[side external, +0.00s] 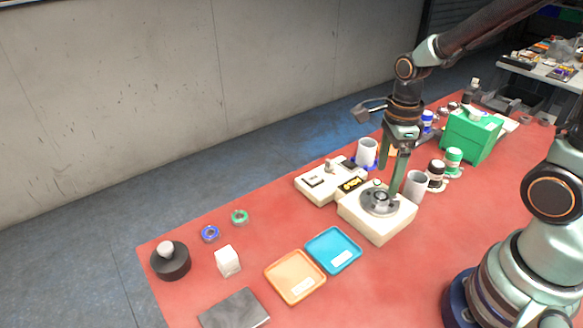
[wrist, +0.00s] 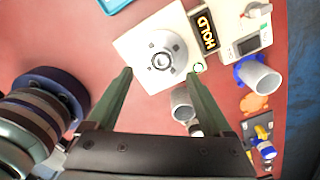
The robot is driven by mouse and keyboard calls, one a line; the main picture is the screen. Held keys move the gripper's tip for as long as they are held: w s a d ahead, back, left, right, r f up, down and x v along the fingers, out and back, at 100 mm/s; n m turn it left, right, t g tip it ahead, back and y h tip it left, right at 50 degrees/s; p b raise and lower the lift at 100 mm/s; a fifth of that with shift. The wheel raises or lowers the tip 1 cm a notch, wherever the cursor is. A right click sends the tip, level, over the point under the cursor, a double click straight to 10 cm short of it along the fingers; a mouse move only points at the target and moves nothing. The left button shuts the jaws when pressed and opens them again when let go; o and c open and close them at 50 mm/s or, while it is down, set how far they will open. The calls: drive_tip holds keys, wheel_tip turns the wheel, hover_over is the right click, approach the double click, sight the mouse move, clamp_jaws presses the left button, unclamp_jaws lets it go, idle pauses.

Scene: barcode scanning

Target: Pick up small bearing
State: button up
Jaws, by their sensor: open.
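My gripper (side external: 386,184) is open, pointing down over a cream block (side external: 372,228) that carries a round grey metal fixture (side external: 380,206). In the wrist view the fixture (wrist: 150,45) and a small ring with a dark centre (wrist: 162,61) at its middle lie between my open fingertips (wrist: 159,73). This ring looks like a small bearing. Nothing is held. A blue ring (side external: 210,233) and a green ring (side external: 240,216) lie apart at the left of the table; I cannot tell whether they are bearings.
Blue (side external: 333,249) and orange (side external: 295,277) trays lie in front. A green box (side external: 470,136) and bottles stand right.

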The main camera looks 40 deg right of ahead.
sight(381, 195)
drive_tip(key=shift+w+f, duration=0.15)
drive_tip(key=shift+f, duration=2.65)
clamp_jaws()
